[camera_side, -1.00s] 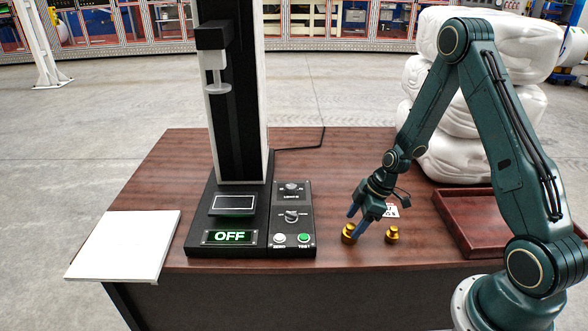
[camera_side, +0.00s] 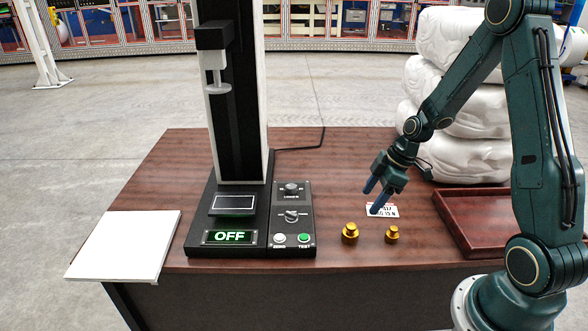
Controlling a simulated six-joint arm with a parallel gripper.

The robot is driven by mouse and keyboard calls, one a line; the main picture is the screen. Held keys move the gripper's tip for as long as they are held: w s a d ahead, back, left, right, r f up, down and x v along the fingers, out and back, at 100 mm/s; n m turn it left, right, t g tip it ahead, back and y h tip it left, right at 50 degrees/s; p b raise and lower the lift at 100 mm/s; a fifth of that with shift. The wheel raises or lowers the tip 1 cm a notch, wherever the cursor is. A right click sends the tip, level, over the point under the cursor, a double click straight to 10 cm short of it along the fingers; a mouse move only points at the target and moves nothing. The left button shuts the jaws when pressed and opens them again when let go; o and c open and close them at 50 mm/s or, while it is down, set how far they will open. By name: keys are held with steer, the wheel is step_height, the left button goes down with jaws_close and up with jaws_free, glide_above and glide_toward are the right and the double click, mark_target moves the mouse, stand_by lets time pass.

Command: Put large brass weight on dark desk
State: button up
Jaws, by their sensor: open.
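The large brass weight (camera_side: 350,234) stands upright on the dark wooden desk (camera_side: 340,172), near its front edge and right of the test machine. A smaller brass weight (camera_side: 392,235) stands just to its right. My gripper (camera_side: 371,200) is open and empty, above and a little behind the two weights, pointing down and to the left. It is apart from both weights. Its fingertips overlap a small white label card (camera_side: 388,210) in the picture.
A black test machine (camera_side: 238,215) with a display reading OFF and a control panel (camera_side: 292,215) stands left of the weights. A reddish wooden tray (camera_side: 470,243) lies at the right. A white board (camera_side: 125,245) is at the left. The desk's back middle is clear.

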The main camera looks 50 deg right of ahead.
stand_by(0.5)
steer(key=s+a+r+m+h, duration=0.15)
steer(key=a+r, duration=0.25)
steer(key=r, duration=0.4)
steer(key=s+a+r+m+h, duration=0.1)
steer(key=s+a+r+m, duration=0.2)
steer(key=r, duration=0.4)
steer(key=s+a+r+m+t, duration=0.1)
steer(key=s+a+r+m, duration=0.1)
steer(key=s, duration=0.4)
steer(key=s+a+r+m+t, duration=0.1)
steer(key=s+a+r+m, duration=0.1)
steer(key=s+a+r, duration=0.2)
steer(key=s+r, duration=0.2)
steer(key=s, duration=0.1)
steer(key=shift+s+a+r+h, duration=0.15)
steer(key=shift+a+r+h, duration=0.05)
steer(key=shift+a+h, duration=0.2)
steer(key=shift+m, duration=0.25)
